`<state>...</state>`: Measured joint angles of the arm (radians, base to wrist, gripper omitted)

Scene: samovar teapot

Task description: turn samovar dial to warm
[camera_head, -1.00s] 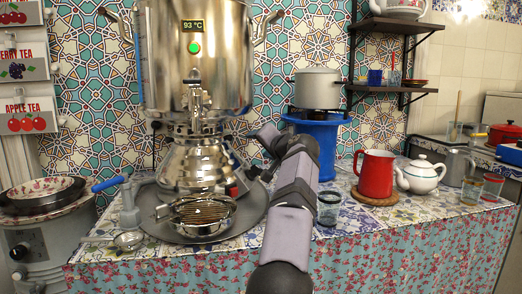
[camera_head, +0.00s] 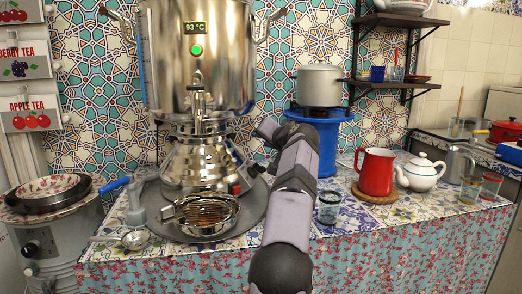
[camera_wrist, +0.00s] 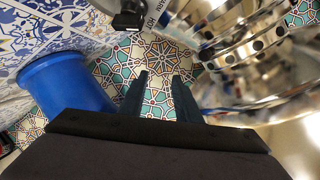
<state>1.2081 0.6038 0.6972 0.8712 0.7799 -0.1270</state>
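The samovar (camera_head: 203,60) is a large shiny metal urn on the table. Its display reads 93 °C above a lit green light. A red part (camera_head: 237,189) sits low on the right of its base. In the wrist view, the samovar's perforated metal base (camera_wrist: 235,45) fills the upper right. A black dial knob (camera_wrist: 130,18) shows at the top edge, cut off, with lettering that seems to read HOT beside it. My gripper (camera_wrist: 160,76) is open and empty, with tile showing between its fingers. The knob lies beyond the fingertips, up and left, apart from them.
A blue stand (camera_head: 318,133) carrying a grey pot (camera_head: 319,86) is right of the samovar; its blue side (camera_wrist: 65,85) shows in the wrist view. A glass (camera_head: 329,207), red pitcher (camera_head: 376,173) and white teapot (camera_head: 420,174) stand further right. A metal bowl (camera_head: 205,229) sits in front.

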